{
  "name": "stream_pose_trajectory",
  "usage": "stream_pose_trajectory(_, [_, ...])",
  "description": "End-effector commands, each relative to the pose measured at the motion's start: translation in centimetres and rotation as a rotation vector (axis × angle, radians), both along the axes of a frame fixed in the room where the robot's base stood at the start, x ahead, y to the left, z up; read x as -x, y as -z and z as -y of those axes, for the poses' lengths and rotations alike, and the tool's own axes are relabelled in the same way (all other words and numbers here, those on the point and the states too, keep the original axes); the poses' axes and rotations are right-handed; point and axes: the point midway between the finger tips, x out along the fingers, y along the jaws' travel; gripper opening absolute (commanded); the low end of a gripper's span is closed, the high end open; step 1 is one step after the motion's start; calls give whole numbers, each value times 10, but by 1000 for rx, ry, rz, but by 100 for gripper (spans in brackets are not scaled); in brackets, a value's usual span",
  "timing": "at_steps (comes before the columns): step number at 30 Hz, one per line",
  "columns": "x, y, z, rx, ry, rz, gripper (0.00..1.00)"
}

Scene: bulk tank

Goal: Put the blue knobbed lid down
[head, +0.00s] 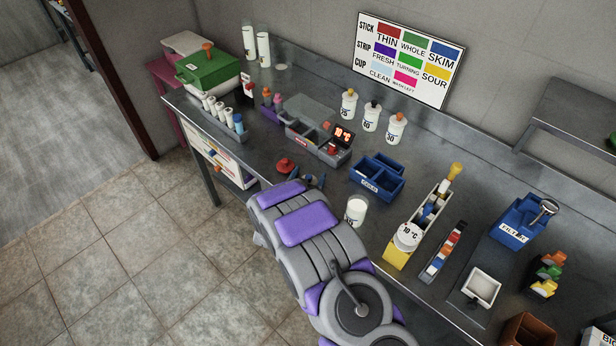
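I cannot make out a blue knobbed lid for certain in the head view. Small dark-blue pieces (315,181) show just past the far end of my arm, on or above the bench; they are too small and too covered to name. My grey and purple arm reaches from the bottom over the bench's front edge and hides most of what is beyond it. My gripper is not clearly visible, so its fingers and anything in them cannot be read. A red knobbed piece (285,164) lies on the bench close by.
A white cup (356,210) stands right of my arm, near a blue divided bin (378,180). A grey unit with a red display (343,136) is behind. A yellow-ended rack (398,257) stands right. Some bare bench lies left of the red piece.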

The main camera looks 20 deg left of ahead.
Motion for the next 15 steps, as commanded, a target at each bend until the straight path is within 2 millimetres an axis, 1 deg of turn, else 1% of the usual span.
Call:
stream_pose_trajectory(1, [1,7,6,5,11,-13,94])
stream_pose_trajectory(15, [1,9,8,7,18,-17,94])
